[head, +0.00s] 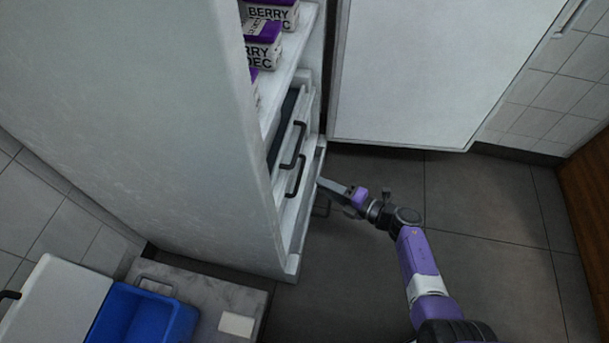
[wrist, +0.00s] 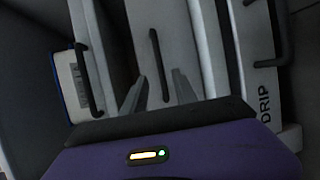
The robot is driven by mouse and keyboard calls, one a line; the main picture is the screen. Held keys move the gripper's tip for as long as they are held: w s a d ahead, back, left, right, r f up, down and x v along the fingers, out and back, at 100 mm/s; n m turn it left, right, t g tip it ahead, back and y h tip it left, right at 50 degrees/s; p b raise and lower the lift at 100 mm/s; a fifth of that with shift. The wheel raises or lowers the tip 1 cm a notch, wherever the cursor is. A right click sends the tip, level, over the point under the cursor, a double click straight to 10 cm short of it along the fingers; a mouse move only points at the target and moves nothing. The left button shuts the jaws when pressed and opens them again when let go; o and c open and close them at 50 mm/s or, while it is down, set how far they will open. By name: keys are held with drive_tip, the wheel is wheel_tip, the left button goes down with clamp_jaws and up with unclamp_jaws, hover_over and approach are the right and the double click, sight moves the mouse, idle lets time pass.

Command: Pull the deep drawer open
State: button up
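The white cabinet has stacked drawers with dark bar handles. No label marks the deep drawer. In the wrist view the middle drawer's handle (wrist: 156,55) runs down toward the gap between my gripper's two fingers (wrist: 158,80). The fingers are apart; I cannot tell whether they touch the handle.
Purple-and-white berry boxes (head: 265,45) stand on the shelf above the drawers. A white door panel (head: 420,75) stands at the back. A blue bin (head: 145,318) is at lower left. The dark tiled floor (head: 490,220) at right is clear.

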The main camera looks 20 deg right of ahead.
drive_tip(key=b+x, duration=0.3)
drive_tip(key=x, duration=0.4)
drive_tip(key=shift+w, duration=0.15)
drive_tip(key=shift+a, duration=0.1)
clamp_jaws()
drive_tip(key=shift+f, duration=0.1)
idle(1.0)
